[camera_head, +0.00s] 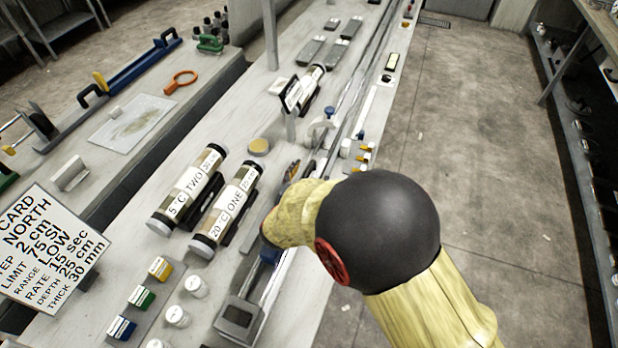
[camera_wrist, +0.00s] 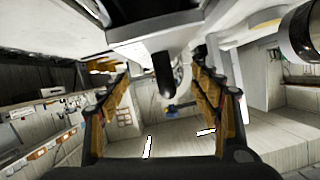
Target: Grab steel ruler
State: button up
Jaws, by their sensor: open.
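A long, thin pale strip (camera_head: 366,112) lies along the right edge of the bench in the head view. It may be the steel ruler, but I cannot make out markings. My gripper (camera_head: 290,172) is over the bench, near the metal rail and partly hidden behind my arm. The wrist view shows my gripper (camera_wrist: 160,68) with its two fingers wide apart and nothing held between them. A white object with a dark rounded peg (camera_wrist: 163,75) shows beyond and between the fingers. I cannot identify the ruler in the wrist view.
Two labelled core tubes, TWO (camera_head: 188,190) and ONE (camera_head: 227,208), lie in holders left of my gripper. A text card (camera_head: 45,250) stands at the lower left. A metal rail (camera_head: 352,85) runs along the bench. Small colour-capped blocks (camera_head: 363,157) sit near the right edge.

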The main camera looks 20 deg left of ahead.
aim_at(315, 166)
jog(key=x, duration=0.1)
jog(key=b+x, duration=0.1)
jog(key=x, duration=0.1)
jog(key=b+x, duration=0.1)
jog(key=x, duration=0.1)
jog(key=shift+w+r, duration=0.25)
jog(key=shift+r, duration=0.05)
jog(key=shift+d+r, duration=0.1)
jog(key=c, duration=1.7)
